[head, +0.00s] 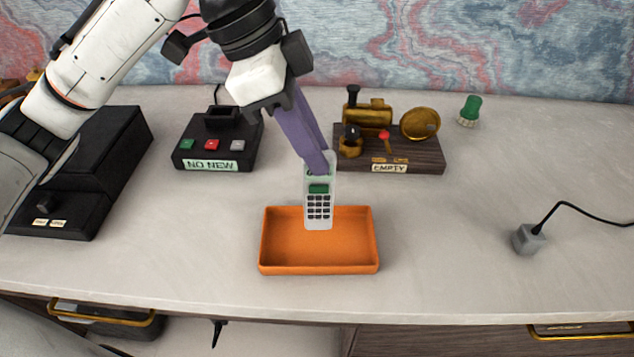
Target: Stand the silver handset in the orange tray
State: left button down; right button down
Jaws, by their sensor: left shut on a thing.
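The silver handset (319,212) is upright, its keypad and small green screen facing me. My left gripper (320,168) is shut on its top end, with the purple fingers coming down from the upper left. The orange tray (319,268) lies on the desk below. The handset's lower end overlaps the tray's back part in the head view; I cannot tell whether it touches the tray floor. The tray holds nothing else that I can see. My right gripper is not in view.
Behind the tray stand a black box with buttons labelled "NO NEW" (207,164) and a brass device on a wooden base (425,160). A black box (110,150) is at left. A grey plug (527,239) with a cable and a green item (469,110) are at right. Desk around the tray is clear.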

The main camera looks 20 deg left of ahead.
pick_arm(q)
notch_tip(320, 180, down, 5)
jog(key=shift+f+b, duration=0.1)
jog(key=shift+b, duration=0.25)
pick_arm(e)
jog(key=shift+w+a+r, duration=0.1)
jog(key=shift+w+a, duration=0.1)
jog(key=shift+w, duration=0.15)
pick_arm(q)
jog(key=c, duration=1.6)
grip_release()
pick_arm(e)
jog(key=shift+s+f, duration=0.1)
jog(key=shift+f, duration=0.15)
pick_arm(q)
jog(key=p+v, duration=0.2)
jog(key=v, duration=1)
jog(key=shift+d, duration=0.1)
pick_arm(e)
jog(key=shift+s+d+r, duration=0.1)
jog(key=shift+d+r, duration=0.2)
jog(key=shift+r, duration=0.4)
